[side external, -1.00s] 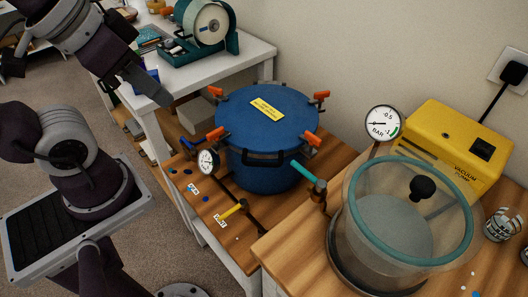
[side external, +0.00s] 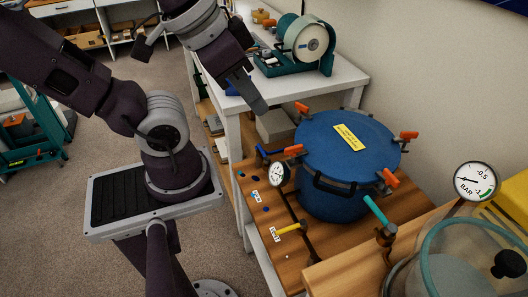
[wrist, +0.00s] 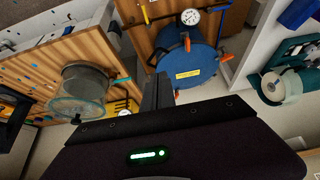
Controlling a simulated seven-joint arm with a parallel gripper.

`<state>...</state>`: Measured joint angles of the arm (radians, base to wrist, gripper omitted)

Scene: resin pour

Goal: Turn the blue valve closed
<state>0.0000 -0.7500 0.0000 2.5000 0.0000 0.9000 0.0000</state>
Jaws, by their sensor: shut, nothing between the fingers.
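The blue valve handle (side external: 262,151) is a small blue lever at the left of the blue pressure pot (side external: 345,165), behind the round gauge (side external: 277,174). My gripper (side external: 259,107) is above the handle, pointing down, and is apart from it. It is shut and empty.
A yellow handle (side external: 287,229) and a teal handle (side external: 375,208) are on the pipework nearby. Orange clamps (side external: 293,151) stick out around the pot lid. A clear vacuum chamber (side external: 455,265) stands at right. A white table (side external: 345,80) with a teal spool machine (side external: 300,50) is behind.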

